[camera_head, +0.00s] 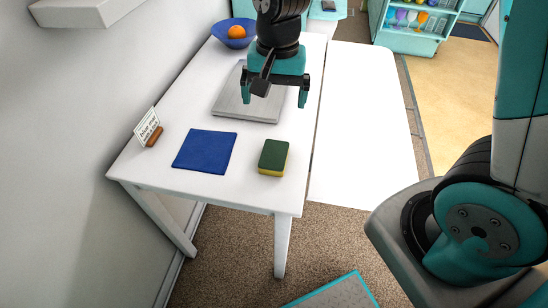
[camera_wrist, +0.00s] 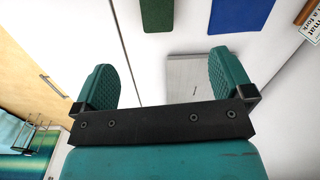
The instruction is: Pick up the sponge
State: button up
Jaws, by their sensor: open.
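The sponge (camera_head: 274,157), dark green on top with a yellow lower layer, lies flat near the front right corner of the white table (camera_head: 255,191). In the wrist view the sponge (camera_wrist: 158,14) shows its green top at the upper edge, partly cut off. My gripper (camera_head: 275,101) is open and empty. It hangs above the grey board, farther back on the table than the sponge and apart from it. In the wrist view its two teal fingers (camera_wrist: 165,85) are spread wide with nothing between them.
A blue cloth (camera_head: 205,151) lies left of the sponge, also seen in the wrist view (camera_wrist: 240,14). A grey board (camera_head: 236,104) lies under my gripper. A small sign (camera_head: 147,126) stands at the left edge. A blue bowl (camera_head: 220,32) holds an orange fruit (camera_head: 236,32) at the back.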

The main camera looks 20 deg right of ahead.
notch_tip(320, 180, down, 3)
jog(key=w+m, duration=0.1)
jog(key=w, duration=0.1)
send_over(274, 154)
jog(key=shift+m+h, duration=0.3)
jog(key=f, duration=1.1)
jog(key=shift+w+d, duration=0.15)
jog(key=shift+w, duration=0.2)
jog(key=shift+s+f, duration=0.15)
jog(key=shift+f, duration=1.3)
jog(key=shift+s+f, duration=0.15)
jog(key=shift+f, duration=1.25)
jog(key=c, duration=1.1)
jog(key=shift+o, duration=0.2)
jog(key=shift+r, duration=0.1)
notch_tip(274, 154, up, 20)
jog(key=shift+p, duration=0.4)
